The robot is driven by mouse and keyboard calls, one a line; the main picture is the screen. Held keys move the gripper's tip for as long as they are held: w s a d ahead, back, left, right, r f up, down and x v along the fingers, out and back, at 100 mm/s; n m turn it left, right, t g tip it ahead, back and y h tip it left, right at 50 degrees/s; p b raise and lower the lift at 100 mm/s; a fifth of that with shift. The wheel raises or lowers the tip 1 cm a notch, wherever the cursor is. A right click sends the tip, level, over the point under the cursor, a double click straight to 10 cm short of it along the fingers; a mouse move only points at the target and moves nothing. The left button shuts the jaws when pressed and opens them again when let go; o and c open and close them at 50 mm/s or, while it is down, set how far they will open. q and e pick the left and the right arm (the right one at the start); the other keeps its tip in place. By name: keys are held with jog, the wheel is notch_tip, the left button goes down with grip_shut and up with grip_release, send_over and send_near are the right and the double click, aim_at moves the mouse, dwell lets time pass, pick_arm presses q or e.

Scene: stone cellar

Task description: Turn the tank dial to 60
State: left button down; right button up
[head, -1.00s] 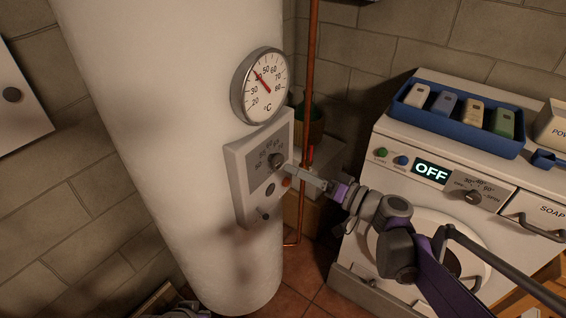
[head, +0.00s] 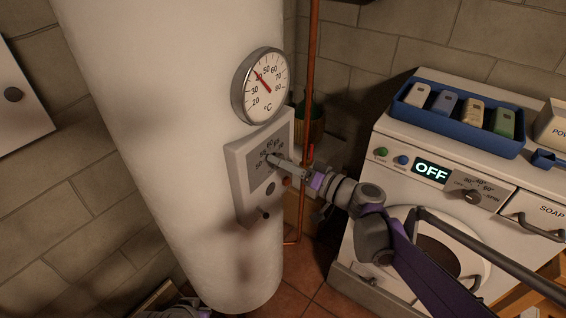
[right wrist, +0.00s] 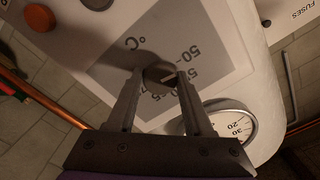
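The tank dial (right wrist: 160,75) is a small dark round knob with a white line, on a grey scale panel (head: 259,179) of the white control box on the tank (head: 170,120). My right gripper (head: 273,158) is at the dial. In the right wrist view its two fingertips (right wrist: 160,72) stand on either side of the knob, with little or no gap; whether they press on it is unclear. The fingers partly hide the scale, and I cannot read the setting. Only a bit of my left gripper (head: 186,310) shows at the bottom edge.
A round thermometer (head: 265,85) above the box reads about 40. A copper pipe (head: 312,80) runs behind the tank. A washing machine (head: 400,190) showing OFF stands to the right, with a blue tray (head: 450,130) on top. An orange button (right wrist: 40,17) is near the dial.

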grip_shut()
jog(key=shift+m, duration=0.4)
jog(key=shift+m+b, duration=0.75)
jog(key=shift+m, duration=6.65)
jog(key=o, duration=0.8)
grip_release()
